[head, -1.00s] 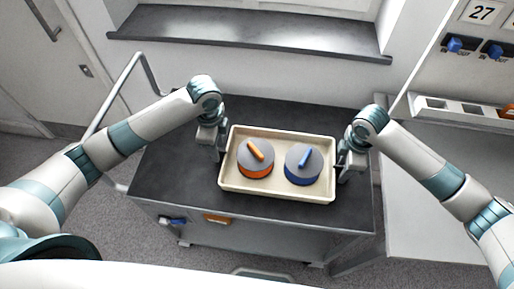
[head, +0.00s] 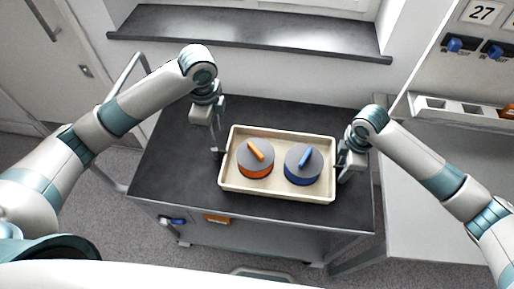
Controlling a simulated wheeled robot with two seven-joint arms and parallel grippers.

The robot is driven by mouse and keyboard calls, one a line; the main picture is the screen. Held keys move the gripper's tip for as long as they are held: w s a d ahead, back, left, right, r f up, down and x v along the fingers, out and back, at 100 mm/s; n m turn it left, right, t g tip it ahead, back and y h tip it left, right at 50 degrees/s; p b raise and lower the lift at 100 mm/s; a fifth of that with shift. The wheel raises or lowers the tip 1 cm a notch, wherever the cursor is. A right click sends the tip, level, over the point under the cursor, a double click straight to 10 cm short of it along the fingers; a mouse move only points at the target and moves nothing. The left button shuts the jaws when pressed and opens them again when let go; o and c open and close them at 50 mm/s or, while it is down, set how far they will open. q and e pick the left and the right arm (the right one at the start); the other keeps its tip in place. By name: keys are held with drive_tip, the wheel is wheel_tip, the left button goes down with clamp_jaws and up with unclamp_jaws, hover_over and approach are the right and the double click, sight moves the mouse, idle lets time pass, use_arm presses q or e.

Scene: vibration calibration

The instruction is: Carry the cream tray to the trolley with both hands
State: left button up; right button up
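The cream tray (head: 279,194) lies flat on the dark top of the trolley (head: 165,165). It holds a grey-topped orange disc with an orange handle (head: 255,160) on the left and a grey-topped blue disc with a blue handle (head: 303,164) on the right. My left gripper (head: 216,148) is raised by the tray's left rim, off it, and looks open and empty. My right gripper (head: 341,166) is at the tray's right rim, its fingers close against it; whether they grip the rim is too small to tell.
A pale bench (head: 435,190) with a white bin rack (head: 462,110) stands on the right. A dark window sill (head: 245,32) runs along the back wall. The trolley top is clear left of and behind the tray.

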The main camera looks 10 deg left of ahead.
drive_tip(key=shift+r, duration=0.1)
wheel_tip(320, 180, up, 12)
drive_tip(key=shift+f, duration=0.1)
idle(0.4)
idle(0.6)
